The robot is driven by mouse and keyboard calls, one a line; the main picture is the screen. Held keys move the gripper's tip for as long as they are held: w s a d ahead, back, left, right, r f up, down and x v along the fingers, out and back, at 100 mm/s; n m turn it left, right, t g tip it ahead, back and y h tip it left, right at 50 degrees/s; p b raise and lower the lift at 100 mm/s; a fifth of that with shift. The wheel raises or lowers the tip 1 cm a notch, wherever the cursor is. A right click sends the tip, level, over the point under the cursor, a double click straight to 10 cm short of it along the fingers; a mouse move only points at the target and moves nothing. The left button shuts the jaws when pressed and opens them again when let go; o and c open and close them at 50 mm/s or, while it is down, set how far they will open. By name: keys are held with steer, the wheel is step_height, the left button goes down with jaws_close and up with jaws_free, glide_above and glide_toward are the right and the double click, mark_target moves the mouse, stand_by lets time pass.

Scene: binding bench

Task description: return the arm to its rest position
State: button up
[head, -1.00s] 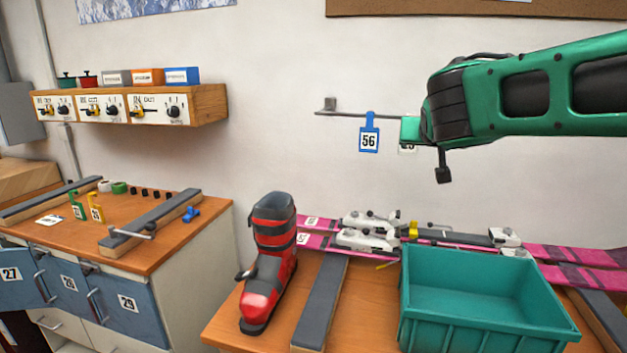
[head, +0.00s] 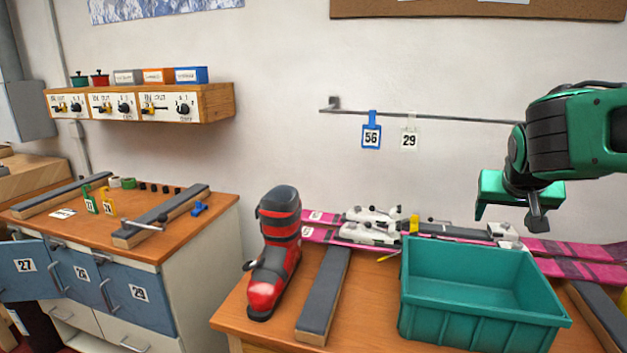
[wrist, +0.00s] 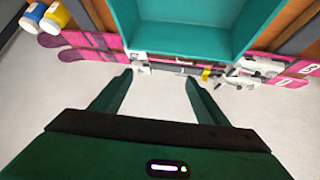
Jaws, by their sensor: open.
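My green arm reaches in from the right in the head view, with my gripper (head: 508,207) hanging in the air near the wall, above the skis and behind the teal bin. In the wrist view my gripper (wrist: 158,82) has its two fingers spread apart with nothing between them. The fingers point toward the skis and the bin. No object is held.
A teal bin (head: 482,325), a red ski boot (head: 275,255) and pink skis (head: 575,270) are on the bench. A wall rail (head: 450,117) carries a blue tag 56 (head: 371,135) and a white tag 29 (head: 409,138). Left is another bench (head: 105,235).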

steer(key=s+f+g+y, duration=0.1)
steer(key=s+f, duration=0.3)
steer(key=s, duration=0.5)
steer(key=s+f+m+g+y, duration=0.1)
steer(key=s+f+g, duration=0.3)
steer(key=s, duration=0.6)
steer(key=s+d+f+g+y, duration=0.1)
steer(key=s+f+g+y, duration=0.1)
steer(key=s+f, duration=0.4)
steer(key=s, duration=0.4)
steer(key=shift+m+g+y, duration=0.3)
steer(key=shift+m, duration=0.1)
steer(key=shift+w+f, duration=0.2)
steer(key=shift+w, duration=0.5)
